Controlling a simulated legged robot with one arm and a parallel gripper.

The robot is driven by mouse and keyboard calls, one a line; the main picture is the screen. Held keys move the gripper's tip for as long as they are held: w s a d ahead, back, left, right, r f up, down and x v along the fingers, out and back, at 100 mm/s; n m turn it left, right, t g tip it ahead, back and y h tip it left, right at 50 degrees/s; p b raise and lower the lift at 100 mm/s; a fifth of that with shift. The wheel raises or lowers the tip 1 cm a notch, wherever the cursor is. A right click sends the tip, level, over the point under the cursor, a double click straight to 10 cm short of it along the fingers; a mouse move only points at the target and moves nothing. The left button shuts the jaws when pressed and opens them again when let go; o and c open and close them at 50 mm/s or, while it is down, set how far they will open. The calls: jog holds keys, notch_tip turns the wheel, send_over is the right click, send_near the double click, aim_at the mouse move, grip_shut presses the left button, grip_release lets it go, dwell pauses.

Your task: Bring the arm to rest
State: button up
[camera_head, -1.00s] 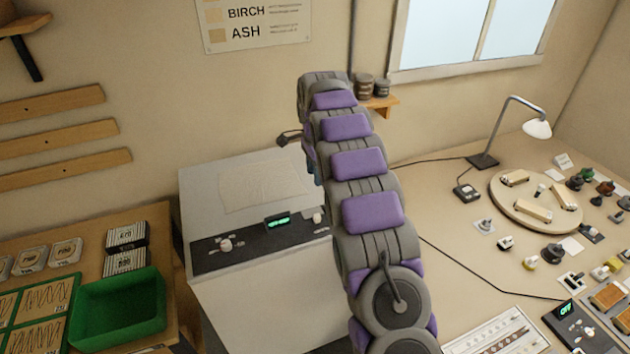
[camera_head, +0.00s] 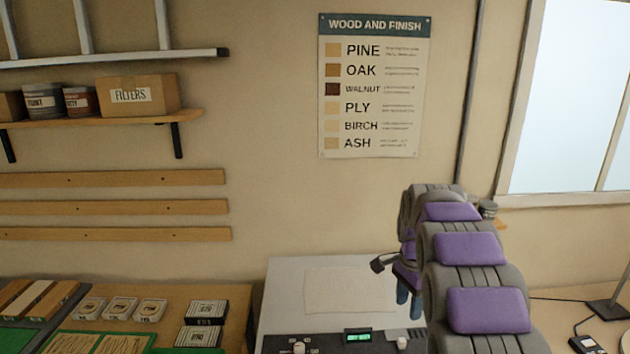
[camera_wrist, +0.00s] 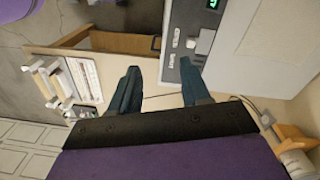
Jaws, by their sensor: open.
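My arm, grey with purple pads, rises at the right of the head view and bends over at the top. My gripper (camera_wrist: 160,90) shows in the wrist view as two blue fingers set well apart, with nothing between them. In the head view the gripper (camera_head: 408,292) is mostly hidden behind the arm, and only parts of the blue fingers show. It hangs near the right side of a white machine (camera_head: 285,285) with a dark control strip and a green display.
A wood chart (camera_head: 373,85) hangs on the wall above the machine. A shelf (camera_head: 95,121) holds cans and a box labelled FILTERS (camera_head: 137,95). A bench (camera_head: 258,300) with small boxes is at the left. A window (camera_head: 575,110) and a lamp base (camera_head: 610,308) are at the right.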

jog(key=s+a+n+b, duration=0.1)
jog(key=s+a+n, duration=0.2)
jog(key=s, duration=0.6)
jog(key=s+a+n+b, duration=0.2)
jog(key=s+n, duration=0.1)
jog(key=s, duration=0.7)
jog(key=s+a+f+n+b, duration=0.1)
jog(key=s+a+f+n, duration=0.1)
jog(key=s, duration=0.9)
jog(key=s+a+f+n+g+b, duration=0.1)
jog(key=s+f+n, duration=0.4)
jog(key=s, duration=0.7)
jog(key=shift+s+a+n, duration=0.15)
jog(key=shift+a+n, duration=0.2)
jog(key=shift+n, duration=0.25)
jog(key=shift+o, duration=0.2)
